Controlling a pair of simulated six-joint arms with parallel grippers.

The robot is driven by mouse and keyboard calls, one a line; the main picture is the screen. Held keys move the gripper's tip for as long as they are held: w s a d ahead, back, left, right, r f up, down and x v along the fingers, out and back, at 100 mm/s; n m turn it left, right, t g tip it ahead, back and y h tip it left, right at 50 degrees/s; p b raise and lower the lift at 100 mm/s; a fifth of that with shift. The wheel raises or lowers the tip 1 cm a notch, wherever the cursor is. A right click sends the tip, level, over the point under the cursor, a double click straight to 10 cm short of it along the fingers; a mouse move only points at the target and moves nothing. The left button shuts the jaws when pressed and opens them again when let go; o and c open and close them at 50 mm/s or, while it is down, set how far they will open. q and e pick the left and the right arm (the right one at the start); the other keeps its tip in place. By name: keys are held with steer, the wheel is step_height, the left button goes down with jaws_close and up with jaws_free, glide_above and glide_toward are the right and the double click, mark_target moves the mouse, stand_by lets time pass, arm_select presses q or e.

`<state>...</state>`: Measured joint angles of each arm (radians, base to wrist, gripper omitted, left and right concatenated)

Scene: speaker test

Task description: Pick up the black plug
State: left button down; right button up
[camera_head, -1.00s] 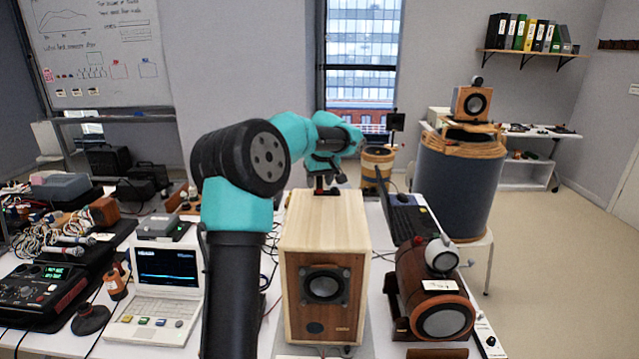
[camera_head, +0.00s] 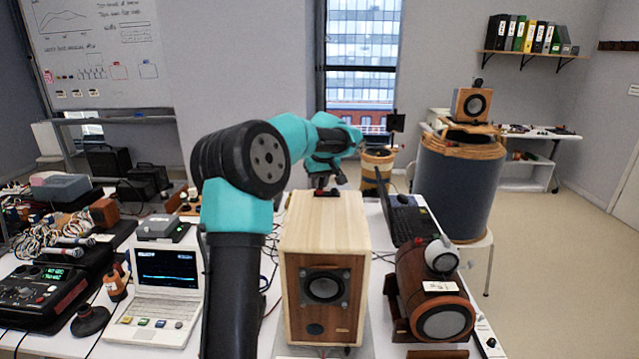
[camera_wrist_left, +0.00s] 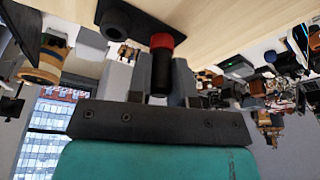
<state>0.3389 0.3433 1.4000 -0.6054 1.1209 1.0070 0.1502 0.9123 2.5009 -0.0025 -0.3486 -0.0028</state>
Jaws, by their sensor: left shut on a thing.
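The black plug (camera_wrist_left: 160,75) is between the fingers of my left gripper (camera_wrist_left: 160,80) in the left wrist view. Its end meets a red ring (camera_wrist_left: 162,40) on a black plate (camera_wrist_left: 138,30) that lies on a pale wooden surface. A black round socket (camera_wrist_left: 116,20) sits on the same plate beside the ring. In the head view my left gripper (camera_head: 324,184) is over the rear top of the wooden speaker (camera_head: 325,235); the plug is too small to make out there. How deep the plug sits in the ring cannot be told. My right gripper is not in view.
A laptop (camera_head: 162,280) and tangled cables (camera_head: 55,232) are left of the speaker. A dark wooden cylinder speaker (camera_head: 432,290) and a black laptop (camera_head: 402,218) stand on its right. A blue barrel (camera_head: 455,190) stands behind on the right.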

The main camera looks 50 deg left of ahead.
arm_select(q)
steer(key=shift+r, duration=0.15)
steer(key=shift+r, duration=1.5)
steer(key=shift+s+d+r, duration=0.1)
steer(key=shift+r, duration=0.1)
steer(key=s+d, duration=0.3)
steer(key=d, duration=0.1)
steer(key=s+d+r, duration=0.1)
steer(key=s+d, duration=0.6)
steer(key=d, duration=0.1)
steer(key=shift+s+r, duration=0.15)
steer(key=shift+s, duration=0.05)
steer(key=shift+a+r, duration=0.1)
steer(key=shift+r, duration=0.05)
steer(key=shift+r, duration=1.85)
steer(key=shift+w+a, duration=4.4)
steer(key=shift+w, duration=2.55)
steer(key=shift+f, duration=3.4)
